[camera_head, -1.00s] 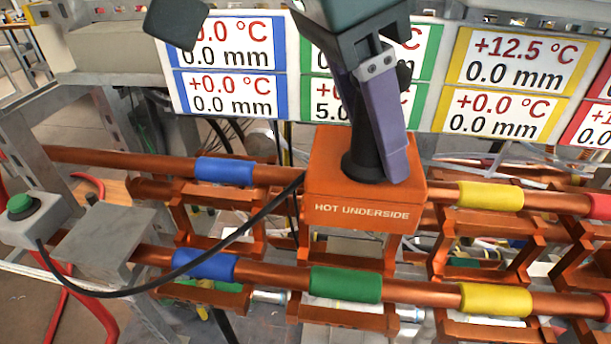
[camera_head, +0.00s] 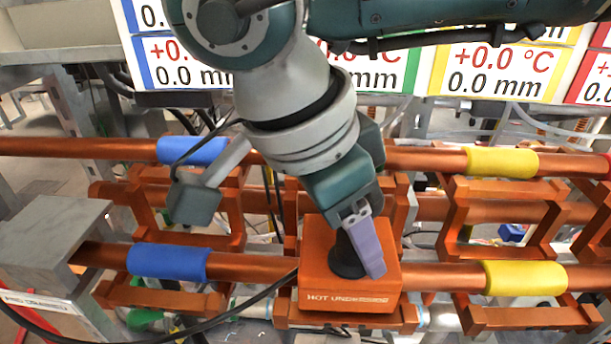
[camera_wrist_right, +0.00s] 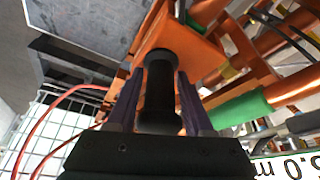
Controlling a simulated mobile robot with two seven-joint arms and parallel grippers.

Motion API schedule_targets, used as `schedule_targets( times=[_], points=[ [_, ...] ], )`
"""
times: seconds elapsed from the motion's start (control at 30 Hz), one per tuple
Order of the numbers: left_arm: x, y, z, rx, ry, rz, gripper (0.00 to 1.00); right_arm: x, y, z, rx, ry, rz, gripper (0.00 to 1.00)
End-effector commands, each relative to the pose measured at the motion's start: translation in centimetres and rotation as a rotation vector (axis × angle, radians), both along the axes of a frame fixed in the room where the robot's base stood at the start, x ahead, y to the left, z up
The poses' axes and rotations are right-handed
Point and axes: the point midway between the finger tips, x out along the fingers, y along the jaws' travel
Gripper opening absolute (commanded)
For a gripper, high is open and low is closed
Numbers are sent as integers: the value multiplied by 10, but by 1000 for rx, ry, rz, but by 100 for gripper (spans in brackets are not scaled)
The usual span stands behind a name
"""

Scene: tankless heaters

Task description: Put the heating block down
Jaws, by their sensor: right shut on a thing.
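The heating block (camera_head: 322,277) is an orange box with "HOT UNDERSIDE" on its front and a black knob-like handle (camera_head: 344,262) on top. My right gripper (camera_head: 362,258) is shut on that handle, with its purple fingers on either side. In the right wrist view the fingers flank the black handle, with the orange block (camera_wrist_right: 190,50) beyond. The block is at the near copper pipe (camera_head: 440,276), between its blue sleeve (camera_head: 168,262) and yellow sleeve (camera_head: 525,277). Its underside is hidden, so I cannot tell whether it touches the pipe. My left gripper is not in view.
The far pipe (camera_head: 60,147) runs behind with blue (camera_head: 192,150) and yellow (camera_head: 502,162) sleeves. A green sleeve (camera_wrist_right: 238,108) shows in the right wrist view. Orange brackets (camera_head: 548,316) support the pipes. A black cable (camera_head: 245,305) trails left. A grey metal block (camera_head: 50,235) stands left.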

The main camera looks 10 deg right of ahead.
Motion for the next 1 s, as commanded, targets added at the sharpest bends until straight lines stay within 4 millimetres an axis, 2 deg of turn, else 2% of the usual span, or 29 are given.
schedule_targets(
  times=[0.03, 0.37, 0.4, 0.67, 1.0],
  points=[
    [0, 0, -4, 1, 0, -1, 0, 1, 0, -5, 0, -4, -1, 0],
    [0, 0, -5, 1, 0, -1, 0, 1, 0, -6, 0, -5, 0, 0],
    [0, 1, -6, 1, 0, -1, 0, 0, 0, -7, 0, -2, 0, 53],
    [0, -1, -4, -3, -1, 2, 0, 0, 0, -6, 0, -2, 1, 82],
    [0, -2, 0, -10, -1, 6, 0, 0, 1, 0, 1, -3, 1, 82]
  ],
)
